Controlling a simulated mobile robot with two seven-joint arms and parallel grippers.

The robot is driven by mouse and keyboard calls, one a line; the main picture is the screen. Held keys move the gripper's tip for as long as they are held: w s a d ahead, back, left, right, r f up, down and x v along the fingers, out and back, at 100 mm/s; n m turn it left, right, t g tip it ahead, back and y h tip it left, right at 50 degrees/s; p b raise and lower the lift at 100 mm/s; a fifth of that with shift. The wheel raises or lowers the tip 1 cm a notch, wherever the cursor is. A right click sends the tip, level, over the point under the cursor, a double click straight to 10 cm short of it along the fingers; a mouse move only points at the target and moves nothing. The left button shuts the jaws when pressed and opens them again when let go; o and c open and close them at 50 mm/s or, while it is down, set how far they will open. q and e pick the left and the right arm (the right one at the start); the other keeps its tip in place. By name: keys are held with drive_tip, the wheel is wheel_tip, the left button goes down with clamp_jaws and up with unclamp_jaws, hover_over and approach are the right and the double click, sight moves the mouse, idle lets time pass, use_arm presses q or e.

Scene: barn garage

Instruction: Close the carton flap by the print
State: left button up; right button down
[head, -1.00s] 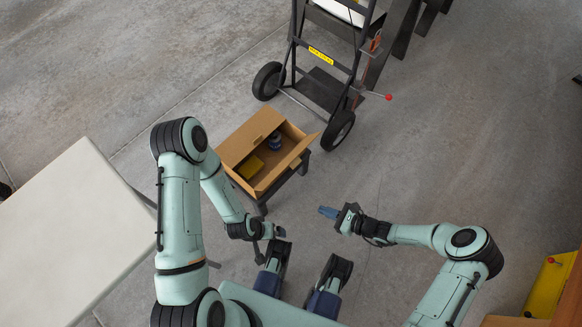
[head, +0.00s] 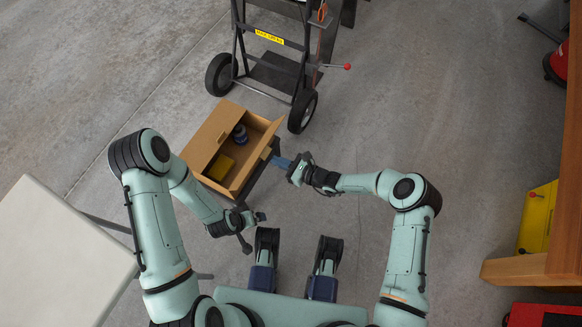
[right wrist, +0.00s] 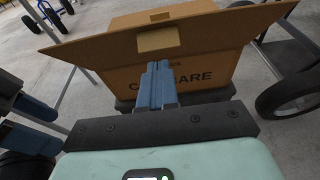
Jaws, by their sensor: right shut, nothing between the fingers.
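The open brown carton (head: 238,189) stands on a low dark stand. One broad flap (head: 208,136) is folded out on its left side; another flap (head: 262,153) slants out on the right, towards my right gripper. In the right wrist view this near flap (right wrist: 95,47) spreads across the top with a small tab, above the carton wall with dark print (right wrist: 208,78), partly hidden by my fingers. My right gripper (head: 283,163) is shut and empty, close to the flap; contact cannot be told. My left gripper (head: 259,217) hangs in front of the carton, its fingers too small to read.
A hand truck (head: 275,72) with black wheels stands just behind. A pale table (head: 60,255) is at the left.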

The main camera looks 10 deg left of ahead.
drive_tip(key=shift+w+a+r, duration=0.2)
drive_tip(key=shift+a+r, duration=0.1)
drive_tip(key=shift+a, duration=0.2)
